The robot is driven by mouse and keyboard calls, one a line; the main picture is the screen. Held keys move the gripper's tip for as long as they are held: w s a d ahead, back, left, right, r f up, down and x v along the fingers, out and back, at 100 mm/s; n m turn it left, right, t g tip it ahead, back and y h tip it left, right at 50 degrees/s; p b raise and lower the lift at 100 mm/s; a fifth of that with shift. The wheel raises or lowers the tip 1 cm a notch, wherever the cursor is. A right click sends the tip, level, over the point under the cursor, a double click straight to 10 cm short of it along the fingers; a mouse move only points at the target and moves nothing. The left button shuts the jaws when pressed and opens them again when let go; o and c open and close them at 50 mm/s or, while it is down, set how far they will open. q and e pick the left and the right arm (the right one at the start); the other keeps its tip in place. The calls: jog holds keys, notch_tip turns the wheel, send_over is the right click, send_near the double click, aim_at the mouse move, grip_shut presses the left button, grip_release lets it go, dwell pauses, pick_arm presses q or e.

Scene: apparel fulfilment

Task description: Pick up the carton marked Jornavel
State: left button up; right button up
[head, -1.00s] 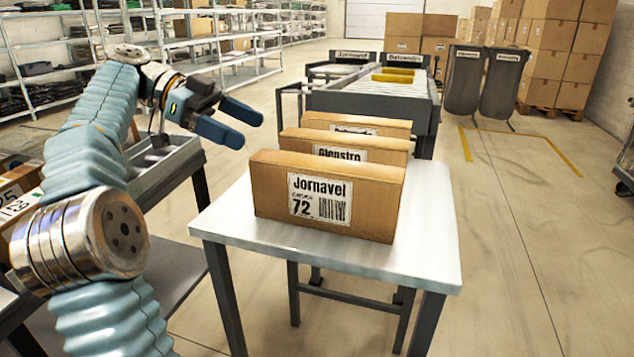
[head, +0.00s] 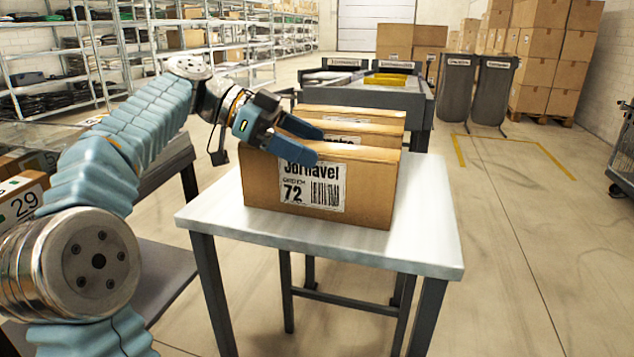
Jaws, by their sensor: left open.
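The carton marked Jornavel (head: 365,190) stands upright at the front of a row on a light-topped table (head: 415,248). Its white label reads Jornavel and 72, with a barcode. My left gripper (head: 309,145) is at the carton's top left. Its fingers are apart, one in front of the label's upper edge and the other farther back over the top. The near finger covers part of the name. I cannot tell whether the fingers touch the carton. My right gripper is not in view.
Two more cartons stand close behind, the middle one (head: 385,134) and the rear one (head: 385,115). Grey bins (head: 493,90) and stacked boxes (head: 550,70) stand at the back right. Floor right of the table is clear.

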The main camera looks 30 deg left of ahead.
pick_arm(q)
grip_shut()
dwell(0.6)
